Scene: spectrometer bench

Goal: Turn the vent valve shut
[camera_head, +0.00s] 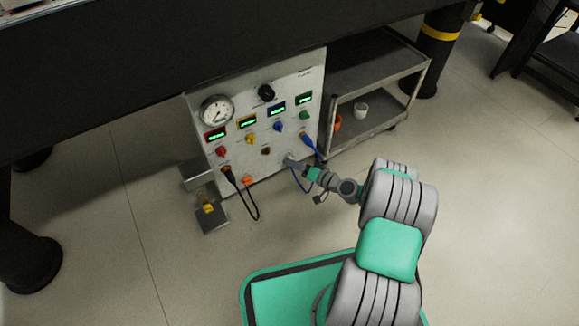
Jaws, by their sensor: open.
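A light grey control panel (198,120) stands under the dark bench. It carries a round gauge (216,111), a black knob (266,92), and red (221,151), yellow (250,139), blue (278,127) and green (304,115) knobs below small lit displays. The labels are too small to read, so I cannot tell which control is the vent valve. My gripper (288,160) is open at the lower middle of the panel front, below the blue knob. Its fingertips are small in view, and I cannot tell whether they touch anything.
A black cable (256,205) hangs from the panel's lower left; a blue cable (309,146) hangs near my gripper. A grey cart (382,72) holding a white cup (361,110) stands right of the panel. A small stand (211,220) is at lower left. The floor in front is mostly clear.

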